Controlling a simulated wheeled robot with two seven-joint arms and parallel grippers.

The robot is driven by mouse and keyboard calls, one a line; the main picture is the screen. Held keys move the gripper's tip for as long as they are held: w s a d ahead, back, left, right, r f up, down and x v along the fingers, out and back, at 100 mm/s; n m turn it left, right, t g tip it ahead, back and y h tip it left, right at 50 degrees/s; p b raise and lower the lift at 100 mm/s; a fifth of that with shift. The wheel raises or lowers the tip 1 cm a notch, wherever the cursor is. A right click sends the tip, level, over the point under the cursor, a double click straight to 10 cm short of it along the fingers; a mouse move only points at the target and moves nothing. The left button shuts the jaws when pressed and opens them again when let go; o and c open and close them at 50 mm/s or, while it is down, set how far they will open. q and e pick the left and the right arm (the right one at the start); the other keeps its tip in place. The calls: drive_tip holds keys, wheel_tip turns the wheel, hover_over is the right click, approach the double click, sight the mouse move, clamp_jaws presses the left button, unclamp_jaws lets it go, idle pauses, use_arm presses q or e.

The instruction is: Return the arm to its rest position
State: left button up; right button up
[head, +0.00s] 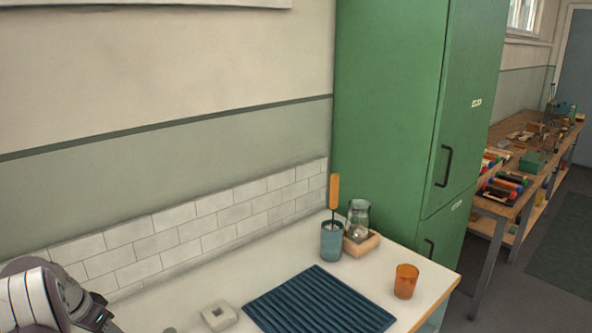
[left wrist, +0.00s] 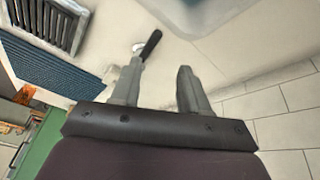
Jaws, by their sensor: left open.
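My left arm (head: 55,300) shows at the lower left edge of the head view, beside the white counter (head: 165,300). Its gripper is not clear there. In the left wrist view my left gripper (left wrist: 159,70) has its two fingers apart with nothing between them. A dark-handled tool with a pale end (left wrist: 150,46) shows just past the left finger; whether it touches the finger I cannot tell. My right gripper is in neither view.
On the counter are a blue ribbed mat (head: 320,303), a small pale block (head: 218,317), a blue cup (head: 331,241) holding an orange-handled tool (head: 334,190), a glass jar (head: 358,215) in a wooden tray (head: 369,244), and an orange cup (head: 405,282). A green cabinet (head: 390,110) stands behind.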

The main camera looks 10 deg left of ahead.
use_arm(q)
drive_tip(key=s+d+r, duration=0.1)
drive_tip(key=s+d, duration=0.3)
drive_tip(key=d, duration=0.7)
drive_tip(key=s+d+r+n+g+y+p, duration=0.1)
drive_tip(key=s+d, duration=0.4)
drive_tip(key=d, duration=0.6)
drive_tip(key=s+d+r+g+p, duration=0.1)
drive_tip(key=s+d, duration=0.3)
drive_tip(key=d, duration=0.8)
drive_tip(key=shift+s, duration=0.4)
drive_tip(key=shift+a, duration=0.1)
